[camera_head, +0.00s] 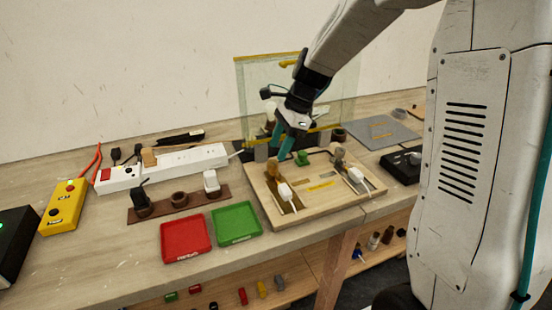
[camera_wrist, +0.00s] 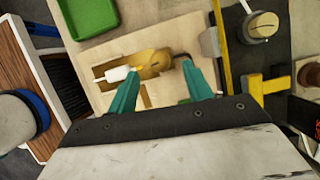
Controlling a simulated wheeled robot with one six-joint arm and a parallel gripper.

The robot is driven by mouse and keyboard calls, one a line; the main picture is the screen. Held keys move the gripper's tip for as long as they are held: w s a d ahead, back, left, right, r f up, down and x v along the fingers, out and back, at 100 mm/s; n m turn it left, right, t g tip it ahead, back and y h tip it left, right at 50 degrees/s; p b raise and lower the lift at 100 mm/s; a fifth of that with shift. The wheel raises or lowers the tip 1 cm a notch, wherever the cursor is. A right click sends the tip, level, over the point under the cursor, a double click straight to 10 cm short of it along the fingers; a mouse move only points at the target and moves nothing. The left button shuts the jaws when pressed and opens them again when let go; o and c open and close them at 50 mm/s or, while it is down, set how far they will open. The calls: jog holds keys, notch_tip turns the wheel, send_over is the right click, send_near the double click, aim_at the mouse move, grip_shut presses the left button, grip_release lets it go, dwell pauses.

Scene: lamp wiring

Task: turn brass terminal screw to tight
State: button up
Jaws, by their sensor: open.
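The wooden wiring board (camera_head: 262,200) lies on the bench, right of centre in the head view. A brass terminal part (camera_head: 272,172) stands at its left side with a white connector (camera_head: 285,191) beside it. In the wrist view the brass part (camera_wrist: 154,64) shows between and just beyond my fingertips, with the white connector (camera_wrist: 115,73) at its left. My gripper (camera_head: 281,152) points down above the brass part, its teal fingers apart and empty; it also shows in the wrist view (camera_wrist: 160,72). I cannot tell the screw's turn angle or whether a finger touches it.
A second connector (camera_head: 356,175) and a grey post (camera_head: 339,154) stand on the board's right. A clear panel (camera_head: 262,100) with a yellow edge stands behind. Red (camera_head: 186,240) and green (camera_head: 237,223) trays lie left of the board. A white power strip (camera_head: 180,165) lies farther back.

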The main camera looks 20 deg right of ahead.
aim_at(273, 162)
jog(key=x, duration=0.4)
jog(key=shift+d+f, duration=0.1)
jog(key=shift+f, duration=0.35)
jog(key=c, duration=1)
jog(key=shift+o, duration=0.2)
jog(key=shift+m+t, duration=0.3)
jog(key=shift+m, duration=0.5)
jog(key=o, duration=1)
jog(key=shift+c, duration=0.2)
